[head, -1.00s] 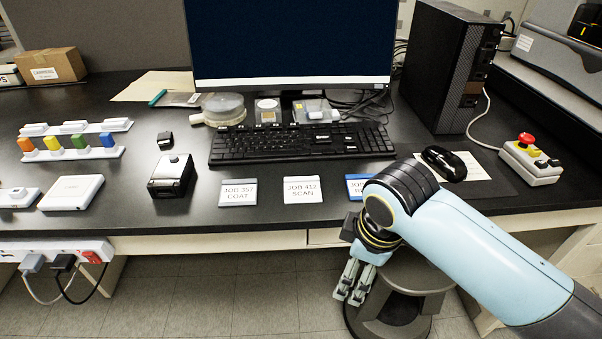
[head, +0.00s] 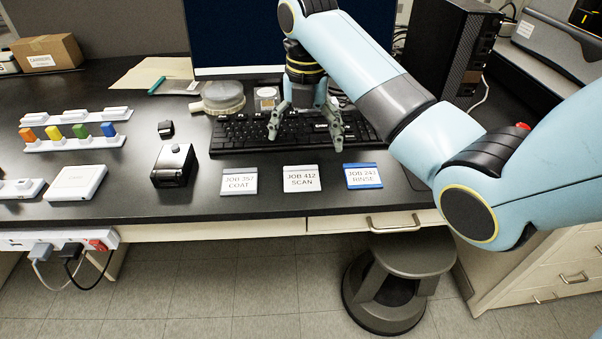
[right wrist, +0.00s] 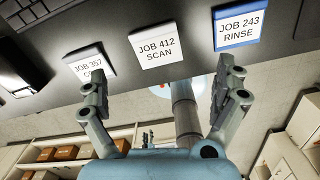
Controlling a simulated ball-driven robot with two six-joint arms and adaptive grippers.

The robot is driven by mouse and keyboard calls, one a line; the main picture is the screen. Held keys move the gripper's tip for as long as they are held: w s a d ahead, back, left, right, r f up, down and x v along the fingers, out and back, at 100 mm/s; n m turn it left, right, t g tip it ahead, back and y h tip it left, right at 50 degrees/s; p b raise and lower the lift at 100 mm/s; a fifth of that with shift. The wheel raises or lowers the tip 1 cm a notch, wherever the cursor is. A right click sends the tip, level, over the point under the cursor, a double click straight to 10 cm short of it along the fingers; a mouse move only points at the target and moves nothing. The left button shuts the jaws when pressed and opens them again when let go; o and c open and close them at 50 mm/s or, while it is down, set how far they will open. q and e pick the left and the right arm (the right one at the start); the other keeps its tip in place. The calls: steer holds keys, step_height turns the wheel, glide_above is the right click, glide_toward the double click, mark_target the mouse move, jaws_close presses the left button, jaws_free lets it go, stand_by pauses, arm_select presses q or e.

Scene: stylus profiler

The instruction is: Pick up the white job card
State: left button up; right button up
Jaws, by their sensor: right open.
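The white job card, JOB 412 SCAN (head: 300,179), lies flat near the bench's front edge, between two other cards. It also shows in the right wrist view (right wrist: 157,46), at the top between my fingers. The JOB 357 COAT card (head: 239,182), with a greyish upper edge, lies to its left. The blue-bordered JOB 243 RINSE card (head: 362,176) lies to its right. My right gripper (head: 306,136) is open and empty, over the keyboard's front part, behind the white card and apart from it. In the right wrist view its fingers (right wrist: 163,86) are spread. My left gripper is out of view.
The black keyboard (head: 240,134) lies behind the cards, under my right gripper. A small black device (head: 172,167) stands left of the COAT card. A monitor (head: 230,40) stands behind. A stool (head: 405,260) is below the bench's front edge.

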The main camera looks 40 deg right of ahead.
mark_target(301, 168)
steer(key=f+n, duration=0.1)
steer(key=f, duration=0.2)
steer(key=w+f+n, duration=0.1)
steer(key=f, duration=0.1)
steer(key=w+f+p, duration=0.1)
steer(key=f, duration=0.2)
steer(key=shift+d+f+n, duration=0.1)
steer(key=shift+f+n, duration=0.25)
steer(key=shift+n, duration=0.05)
steer(key=shift+c, duration=0.4)
steer(key=c, duration=0.9)
